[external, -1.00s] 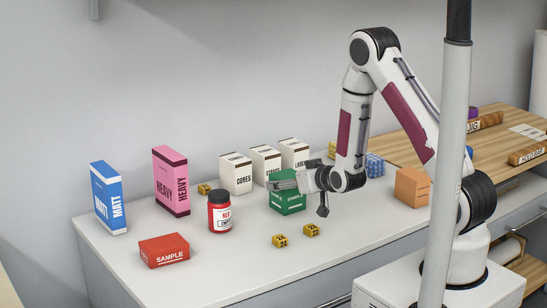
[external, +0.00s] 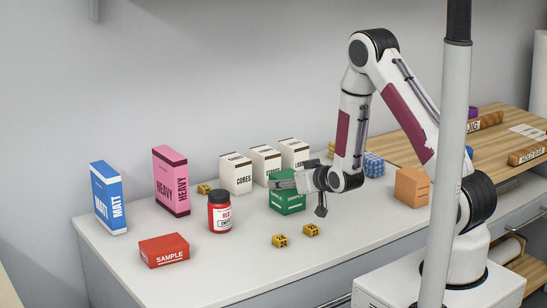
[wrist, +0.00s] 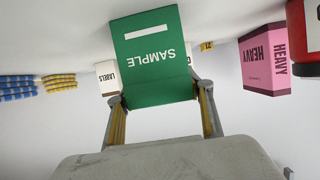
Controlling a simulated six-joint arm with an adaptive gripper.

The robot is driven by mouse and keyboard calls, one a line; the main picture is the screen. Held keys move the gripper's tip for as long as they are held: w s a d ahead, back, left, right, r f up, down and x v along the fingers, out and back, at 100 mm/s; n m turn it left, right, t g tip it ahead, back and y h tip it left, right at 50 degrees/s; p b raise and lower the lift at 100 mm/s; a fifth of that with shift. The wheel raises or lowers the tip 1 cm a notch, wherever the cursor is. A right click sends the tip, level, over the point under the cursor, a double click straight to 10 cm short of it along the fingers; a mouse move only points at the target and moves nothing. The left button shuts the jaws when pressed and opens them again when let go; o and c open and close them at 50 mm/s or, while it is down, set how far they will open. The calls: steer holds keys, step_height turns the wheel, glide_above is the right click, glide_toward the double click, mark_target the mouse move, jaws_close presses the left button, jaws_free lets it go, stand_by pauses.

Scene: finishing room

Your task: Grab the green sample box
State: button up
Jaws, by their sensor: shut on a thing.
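The green sample box (external: 289,203) stands on the white counter in the external view, in front of the white boxes. In the wrist view the green sample box (wrist: 152,60) fills the upper middle, its SAMPLE label upside down. My gripper (external: 284,184) reaches it from the right, level with its upper part, and hides some of it. In the wrist view my gripper (wrist: 160,98) has one finger on each side of the box, shut on it. I cannot tell any gap between the box and the counter.
White boxes (external: 236,174) stand just behind. A red jar (external: 219,213), a red sample box (external: 164,250), a pink box (external: 171,181) and a blue box (external: 108,198) stand to the left. Small yellow cubes (external: 280,241) lie in front. An orange box (external: 411,187) is to the right.

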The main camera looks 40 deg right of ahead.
steer(key=shift+r, duration=0.15)
steer(key=shift+r, duration=4.9)
